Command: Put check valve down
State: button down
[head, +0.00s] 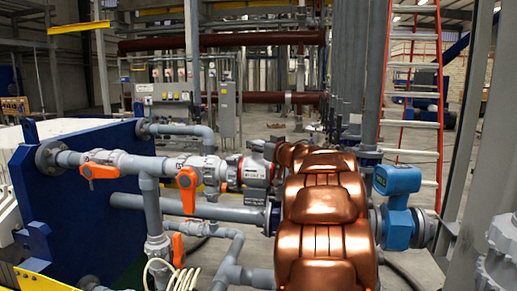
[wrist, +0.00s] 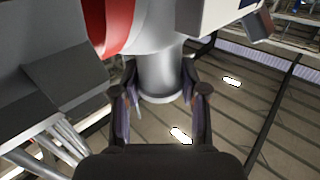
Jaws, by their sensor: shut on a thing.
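My gripper (wrist: 162,88) shows in the wrist view, with its two dark fingers on either side of a grey cylindrical neck (wrist: 160,72) that ends in a paler rim. The gripper is shut on this piece, which I take to be part of the check valve. Above the neck is a pale rounded body with a red band (wrist: 112,22). In the head view, a white and red valve-like body (head: 257,172) sits in line with the grey pipework, just left of my copper arm. I cannot tell whether it is the held piece.
Grey pipes with orange-handled valves (head: 187,178) run from a blue plate (head: 75,195) at left. A blue flow meter (head: 397,195) stands right of my arm. An orange ladder (head: 440,100) and control boxes (head: 165,97) are behind. Some floor is open behind the pipes.

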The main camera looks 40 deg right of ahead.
jog(key=shift+f, duration=0.25)
jog(key=c, duration=0.6)
grip_release()
jog(key=shift+f, duration=0.1)
jog(key=s, duration=0.4)
jog(key=s+a+b, duration=0.1)
jog(key=s, duration=0.3)
jog(key=s+a+b, duration=0.1)
jog(key=s, duration=0.3)
jog(key=shift+a, duration=0.1)
jog(key=shift+w, duration=0.1)
